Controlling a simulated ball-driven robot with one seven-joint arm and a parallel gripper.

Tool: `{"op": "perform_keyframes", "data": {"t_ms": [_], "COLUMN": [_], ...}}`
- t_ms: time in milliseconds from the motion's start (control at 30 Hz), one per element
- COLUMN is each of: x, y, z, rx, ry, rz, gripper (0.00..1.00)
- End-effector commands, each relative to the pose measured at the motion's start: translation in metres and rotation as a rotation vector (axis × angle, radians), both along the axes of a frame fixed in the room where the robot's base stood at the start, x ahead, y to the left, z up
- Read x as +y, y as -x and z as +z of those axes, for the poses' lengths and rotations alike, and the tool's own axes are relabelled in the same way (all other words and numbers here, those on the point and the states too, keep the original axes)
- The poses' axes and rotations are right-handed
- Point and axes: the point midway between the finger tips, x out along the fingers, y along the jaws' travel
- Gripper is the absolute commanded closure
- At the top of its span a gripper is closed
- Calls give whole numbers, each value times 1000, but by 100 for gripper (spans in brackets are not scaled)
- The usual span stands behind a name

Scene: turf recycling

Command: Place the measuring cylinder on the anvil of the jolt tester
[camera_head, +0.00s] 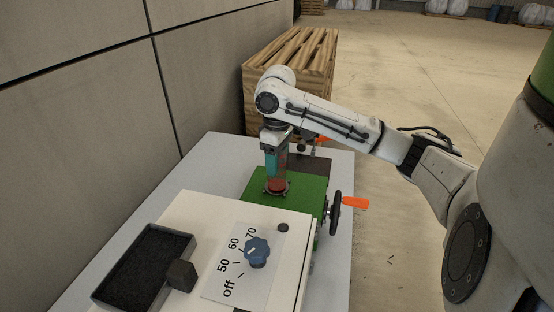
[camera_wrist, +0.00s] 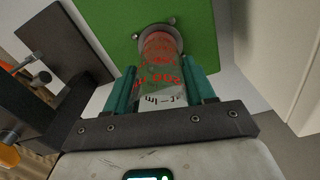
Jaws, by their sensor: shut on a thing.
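In the head view the cylinder (camera_head: 278,185) hangs upright below my gripper (camera_head: 276,160), over the green jolt tester (camera_head: 302,190). Its lower end is at the round metal anvil (camera_head: 264,189) on the green top; the anvil's rim also shows in the wrist view (camera_wrist: 178,38). I cannot tell whether the cylinder's base touches the anvil.
A white box with a blue dial (camera_head: 257,252) and a black tray (camera_head: 145,266) stand in front. A wooden crate (camera_head: 290,70) stands behind the table. The open floor lies to the right.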

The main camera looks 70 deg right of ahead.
Motion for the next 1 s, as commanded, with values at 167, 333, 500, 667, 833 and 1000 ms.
{"op": "perform_keyframes", "data": {"t_ms": [167,333,500,667,833,1000], "x": [0,0,0,0,0,0], "y": [0,0,0,0,0,0], "z": [-2,-2,-2,-3,-3,-2], "rx": [-1,0,0,0,0,0], "ry": [1,1,0,0,0,0], "rz": [0,0,0,0,0,0], "gripper": [44,28,16,12,0,0]}}
